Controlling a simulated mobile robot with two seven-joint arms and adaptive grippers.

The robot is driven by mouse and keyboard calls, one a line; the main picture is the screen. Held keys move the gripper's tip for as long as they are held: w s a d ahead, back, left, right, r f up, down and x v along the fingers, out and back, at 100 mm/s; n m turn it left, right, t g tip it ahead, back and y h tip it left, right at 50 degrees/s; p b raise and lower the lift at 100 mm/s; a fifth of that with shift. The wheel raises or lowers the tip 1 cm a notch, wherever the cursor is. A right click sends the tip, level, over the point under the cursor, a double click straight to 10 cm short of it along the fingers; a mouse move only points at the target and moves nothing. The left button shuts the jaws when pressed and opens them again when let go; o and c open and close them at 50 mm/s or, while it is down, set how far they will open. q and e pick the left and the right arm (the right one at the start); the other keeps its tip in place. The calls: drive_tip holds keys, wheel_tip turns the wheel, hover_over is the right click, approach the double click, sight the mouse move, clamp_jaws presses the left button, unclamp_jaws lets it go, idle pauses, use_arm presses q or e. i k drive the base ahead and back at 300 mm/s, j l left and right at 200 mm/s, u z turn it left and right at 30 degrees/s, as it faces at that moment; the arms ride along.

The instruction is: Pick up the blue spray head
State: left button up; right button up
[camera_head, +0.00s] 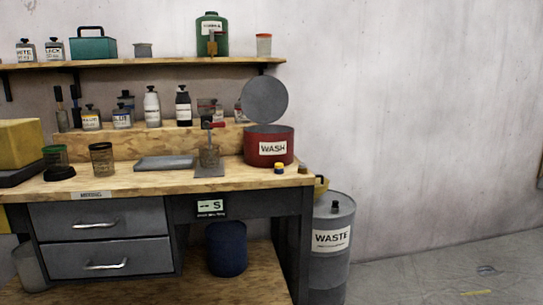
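I cannot pick out a blue spray head with certainty. A small yellow-topped piece with a dark, perhaps bluish, base (279,168) sits on the bench top in front of the red WASH pot (269,150); it is too small to identify. A small grey-blue item (487,270) lies on the floor at the right, also unclear. Neither of my grippers is in view.
The wooden workbench (225,181) holds a grey tray (165,163), jars and several bottles. A shelf (150,64) runs above it. A grey WASTE drum (331,270) stands at its right end, and a dark blue bin (226,248) below. Floor at right is mostly clear.

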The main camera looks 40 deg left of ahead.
sight(279, 169)
drive_tip(key=u, duration=1.2)
drive_tip(key=l+u, duration=0.4)
drive_tip(key=l, duration=0.95)
drive_tip(key=k, duration=0.05)
